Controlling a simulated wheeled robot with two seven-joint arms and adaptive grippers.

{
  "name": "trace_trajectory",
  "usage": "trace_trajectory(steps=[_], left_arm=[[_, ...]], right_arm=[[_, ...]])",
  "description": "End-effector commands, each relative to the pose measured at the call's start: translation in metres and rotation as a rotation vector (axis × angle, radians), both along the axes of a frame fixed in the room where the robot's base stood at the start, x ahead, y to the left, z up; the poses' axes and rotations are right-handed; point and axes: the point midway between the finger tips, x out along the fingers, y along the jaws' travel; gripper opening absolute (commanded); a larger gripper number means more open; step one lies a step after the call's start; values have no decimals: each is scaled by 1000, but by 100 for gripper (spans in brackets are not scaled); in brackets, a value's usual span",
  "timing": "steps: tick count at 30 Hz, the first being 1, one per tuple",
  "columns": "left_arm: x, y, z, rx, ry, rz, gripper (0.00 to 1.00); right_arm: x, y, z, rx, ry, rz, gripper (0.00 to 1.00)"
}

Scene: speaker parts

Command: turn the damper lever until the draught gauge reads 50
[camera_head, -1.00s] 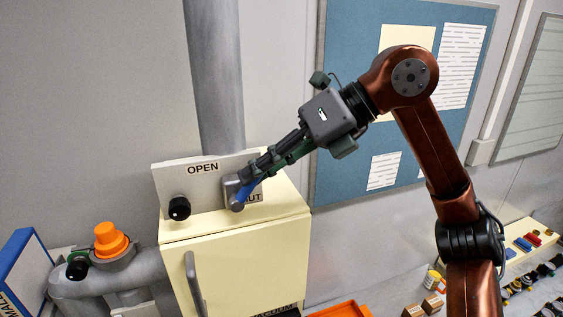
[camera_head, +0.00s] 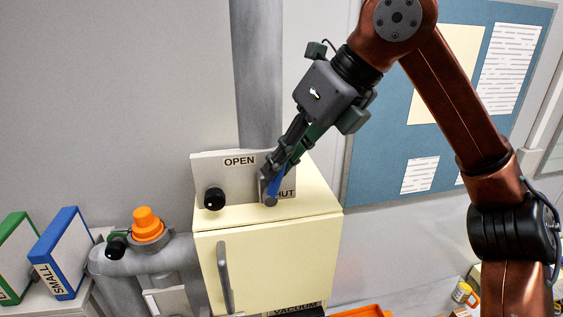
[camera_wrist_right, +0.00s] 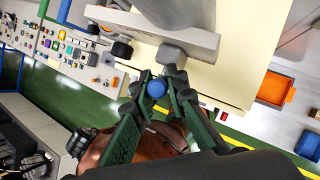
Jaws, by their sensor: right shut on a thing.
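The damper lever (camera_head: 275,186) has a blue arm on a grey pivot, in front of a grey plate (camera_head: 240,188) marked OPEN and, partly hidden, "HUT". It points up and slightly right. My right gripper (camera_head: 274,178) is shut on the lever, coming from the upper right and hiding part of it. In the right wrist view, the lever's round blue end (camera_wrist_right: 157,88) sits between the fingertips of my right gripper (camera_wrist_right: 160,86). I cannot make out a draught gauge or its reading. My left gripper is not in view.
The plate stands on a cream cabinet (camera_head: 270,255) with a grey handle. A black knob (camera_head: 214,198) is on the plate's left. A grey pipe (camera_head: 257,90) rises behind. An orange cap (camera_head: 147,222) and a blue binder (camera_head: 62,252) are at left.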

Motion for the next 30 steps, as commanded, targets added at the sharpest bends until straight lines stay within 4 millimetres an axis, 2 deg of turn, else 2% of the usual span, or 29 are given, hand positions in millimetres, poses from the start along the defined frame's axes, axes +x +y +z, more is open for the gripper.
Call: trace_trajectory(steps=[4,5,8,19,23,30], left_arm=[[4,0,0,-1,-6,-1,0],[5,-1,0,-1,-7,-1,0],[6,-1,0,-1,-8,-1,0],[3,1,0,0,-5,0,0],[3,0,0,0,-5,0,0],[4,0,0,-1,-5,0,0]], right_arm=[[0,0,-1,-1,1,0,0],[0,0,-1,-1,1,0,14],[0,0,-1,-1,1,0,21],[-1,-3,5,1,0,-1,21],[-5,-12,21,2,-3,-2,21],[-17,-37,64,3,-1,-1,21]])
